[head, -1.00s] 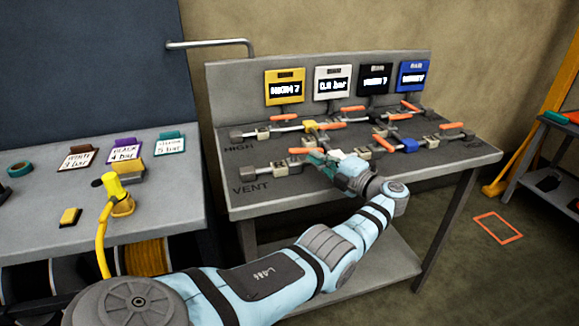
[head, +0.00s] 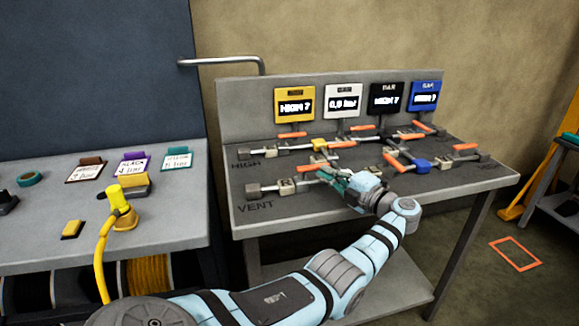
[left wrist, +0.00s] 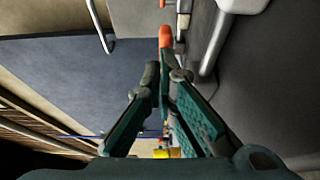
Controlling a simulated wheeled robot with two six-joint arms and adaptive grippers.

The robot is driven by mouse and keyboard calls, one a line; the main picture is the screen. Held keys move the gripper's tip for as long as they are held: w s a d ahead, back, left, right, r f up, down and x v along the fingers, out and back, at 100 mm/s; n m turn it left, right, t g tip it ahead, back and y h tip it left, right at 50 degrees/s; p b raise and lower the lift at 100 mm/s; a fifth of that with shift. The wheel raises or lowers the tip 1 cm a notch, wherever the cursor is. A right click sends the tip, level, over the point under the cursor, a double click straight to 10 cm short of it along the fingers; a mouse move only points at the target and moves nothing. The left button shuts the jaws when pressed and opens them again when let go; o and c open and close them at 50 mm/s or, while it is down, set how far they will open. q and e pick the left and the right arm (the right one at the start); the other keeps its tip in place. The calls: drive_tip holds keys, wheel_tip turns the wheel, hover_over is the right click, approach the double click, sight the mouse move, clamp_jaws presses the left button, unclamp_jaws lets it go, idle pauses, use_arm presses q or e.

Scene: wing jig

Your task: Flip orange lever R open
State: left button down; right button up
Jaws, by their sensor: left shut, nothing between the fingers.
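Several orange levers sit on valves along the pipes of the grey bench. One orange lever (head: 311,167) lies on the front pipe row, just left of my left gripper (head: 326,176). In the left wrist view an orange handle end (left wrist: 165,37) shows just beyond the fingertips of my left gripper (left wrist: 166,75). The fingers are shut and empty. I cannot tell whether they touch the handle. My gripper and wrist hide part of the front row. My right gripper is not in view.
A yellow display (head: 295,105), white display (head: 343,101), black display (head: 387,98) and blue display (head: 426,95) stand behind the pipes. A grey table (head: 170,220) at left holds tags and a yellow hose fitting (head: 121,205). The bench front edge lies under my forearm.

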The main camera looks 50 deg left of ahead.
use_arm(q)
drive_tip(key=shift+s+d+r+p, duration=0.1)
drive_tip(key=shift+s+d+p, duration=0.05)
drive_tip(key=shift+d+p, duration=0.3)
drive_tip(key=d+p, duration=0.1)
drive_tip(key=s+d+p, duration=0.1)
drive_tip(key=shift+s+d+r, duration=0.1)
drive_tip(key=shift+s+d, duration=0.05)
drive_tip(key=shift+d, duration=0.25)
drive_tip(key=w+d+b, duration=0.3)
drive_tip(key=d+b, duration=0.6)
drive_tip(key=b, duration=0.3)
drive_tip(key=shift+w+d+f, duration=0.15)
drive_tip(key=shift+w+f, duration=0.05)
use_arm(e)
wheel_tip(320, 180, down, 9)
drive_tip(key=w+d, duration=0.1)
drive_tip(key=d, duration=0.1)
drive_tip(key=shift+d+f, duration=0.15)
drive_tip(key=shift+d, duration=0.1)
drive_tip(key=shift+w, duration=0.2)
